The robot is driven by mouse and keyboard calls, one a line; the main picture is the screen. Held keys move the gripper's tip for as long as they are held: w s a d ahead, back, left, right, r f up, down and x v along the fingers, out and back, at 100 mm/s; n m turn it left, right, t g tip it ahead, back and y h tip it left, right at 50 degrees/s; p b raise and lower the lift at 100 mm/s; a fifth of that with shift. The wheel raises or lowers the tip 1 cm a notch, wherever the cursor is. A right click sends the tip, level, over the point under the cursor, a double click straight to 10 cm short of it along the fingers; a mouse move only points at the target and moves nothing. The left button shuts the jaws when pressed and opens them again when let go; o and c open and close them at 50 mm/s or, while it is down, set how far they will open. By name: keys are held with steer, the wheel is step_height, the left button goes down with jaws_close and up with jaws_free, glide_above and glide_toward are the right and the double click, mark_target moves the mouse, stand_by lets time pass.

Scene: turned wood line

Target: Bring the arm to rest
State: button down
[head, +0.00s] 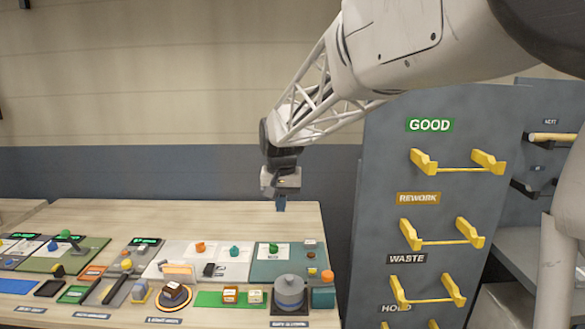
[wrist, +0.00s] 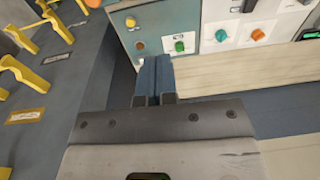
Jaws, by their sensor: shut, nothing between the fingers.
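My gripper (head: 281,205) hangs at the end of my arm above the back right part of the wooden table (head: 140,217) in the head view. It points down, with its fingers together and nothing between them. In the wrist view the two blue fingers of my gripper (wrist: 154,82) lie side by side and touch. Beyond them the teal panel (wrist: 160,15) with its knobs shows. I cannot tell the exact height of the fingertips above the table.
A dark rack with yellow pegs (head: 447,170) and labels GOOD, REWORK and WASTE stands right of the table. Panels with coloured knobs (head: 234,252), a grey round pot (head: 290,291) and small blocks fill the table's front. The table's back strip is bare.

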steer(key=s+d+f, duration=0.1)
steer(key=s+d, duration=0.6)
steer(key=s, duration=0.5)
steer(key=s+d+f+t, duration=0.1)
steer(key=s+d+f, duration=0.1)
steer(key=s+d, duration=0.5)
steer(key=s+d+f, duration=0.1)
steer(key=s+d, duration=0.6)
steer(key=s, duration=1.1)
steer(key=shift+s+d+f+t, duration=0.2)
steer(key=shift+s+f+t, duration=0.05)
steer(key=shift+f+t, duration=0.15)
